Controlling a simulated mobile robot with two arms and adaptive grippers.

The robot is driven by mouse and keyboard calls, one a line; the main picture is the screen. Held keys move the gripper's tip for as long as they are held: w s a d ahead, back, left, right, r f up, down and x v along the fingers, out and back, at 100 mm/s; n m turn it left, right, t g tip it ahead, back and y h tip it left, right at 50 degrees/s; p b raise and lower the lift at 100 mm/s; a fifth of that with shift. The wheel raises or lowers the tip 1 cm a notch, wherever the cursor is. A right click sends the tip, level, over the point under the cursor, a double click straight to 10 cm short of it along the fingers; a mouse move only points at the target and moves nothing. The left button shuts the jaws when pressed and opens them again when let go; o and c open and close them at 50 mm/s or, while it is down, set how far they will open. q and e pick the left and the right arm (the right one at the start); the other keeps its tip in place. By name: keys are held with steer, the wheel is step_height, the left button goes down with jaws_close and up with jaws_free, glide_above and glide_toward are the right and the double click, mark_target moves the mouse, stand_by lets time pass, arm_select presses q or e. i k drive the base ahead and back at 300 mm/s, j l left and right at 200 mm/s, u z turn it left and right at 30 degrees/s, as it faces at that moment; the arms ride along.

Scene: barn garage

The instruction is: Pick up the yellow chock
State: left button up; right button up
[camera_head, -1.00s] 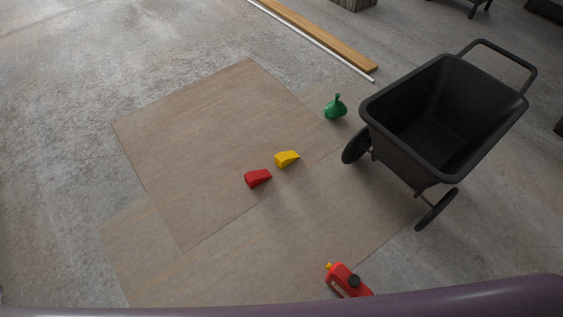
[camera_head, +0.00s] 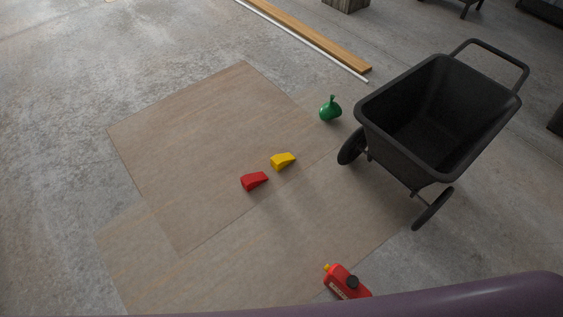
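The yellow chock (camera_head: 283,161) is a small wedge lying on a brown board (camera_head: 190,150) on the floor, near the middle of the head view. A red chock (camera_head: 254,181) of similar shape lies just to its lower left, apart from it. Neither of my grippers shows in the head view, so nothing is seen touching the yellow chock.
A black wheelbarrow (camera_head: 410,155) stands to the right of the chocks. A green object (camera_head: 330,109) sits behind them, near the wheelbarrow. A red bottle (camera_head: 346,282) lies at the bottom. A wooden plank (camera_head: 310,36) and white rod lie at the back. Concrete floor at left is clear.

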mark_target(279, 161)
steer(key=z, duration=0.75)
steer(key=i+j+z, duration=0.25)
steer(key=j+z, duration=0.25)
steer(key=i+j+z, duration=0.1)
steer(key=j+z, duration=0.4)
steer(key=j, duration=0.25)
steer(key=j+z, duration=0.45)
steer(key=j, duration=0.2)
